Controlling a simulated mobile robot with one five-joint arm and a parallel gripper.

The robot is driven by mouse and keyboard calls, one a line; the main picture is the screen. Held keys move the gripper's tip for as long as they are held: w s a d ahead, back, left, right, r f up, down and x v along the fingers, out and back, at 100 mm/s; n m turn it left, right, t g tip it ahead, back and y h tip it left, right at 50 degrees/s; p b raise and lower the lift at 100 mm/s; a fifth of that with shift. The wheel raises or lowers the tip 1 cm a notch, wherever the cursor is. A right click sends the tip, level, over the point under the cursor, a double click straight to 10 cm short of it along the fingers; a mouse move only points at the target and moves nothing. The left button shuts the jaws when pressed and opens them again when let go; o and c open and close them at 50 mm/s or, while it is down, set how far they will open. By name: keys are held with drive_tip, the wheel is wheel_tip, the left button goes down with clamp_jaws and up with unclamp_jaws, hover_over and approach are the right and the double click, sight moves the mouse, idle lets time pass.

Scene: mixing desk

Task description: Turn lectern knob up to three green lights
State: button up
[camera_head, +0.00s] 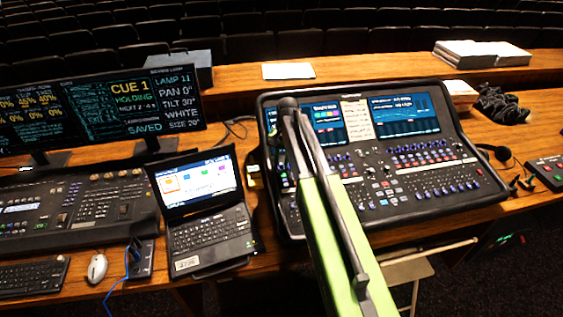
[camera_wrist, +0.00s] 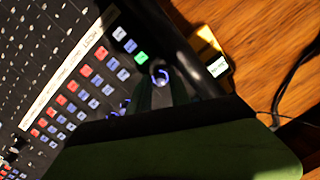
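The mixing console (camera_head: 400,150) stands in the middle of the desk, and my green arm reaches over its left part. In the wrist view, my gripper (camera_wrist: 162,88) points at the console's edge, with its two dark fingers a little apart. A knob (camera_wrist: 162,76) with a pale lit ring shows at the fingertips, roughly between them. I cannot tell whether the fingers touch it. A green lit button (camera_wrist: 141,57) sits just left of it. No label that I can read marks the lectern knob. In the head view, the arm hides this spot.
Rows of red and blue buttons (camera_wrist: 75,85) lie beside a white label strip. A laptop (camera_head: 205,210) stands left of the console, with a lighting desk (camera_head: 80,205) and a wide screen (camera_head: 100,105) further left. A black cable (camera_wrist: 295,75) crosses the wood nearby.

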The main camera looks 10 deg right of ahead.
wheel_tip(320, 180, up, 18)
drive_tip(key=d+p, duration=0.1)
drive_tip(key=p, duration=1.6)
drive_tip(key=shift+s+d+f, duration=0.25)
drive_tip(key=shift+f, duration=0.1)
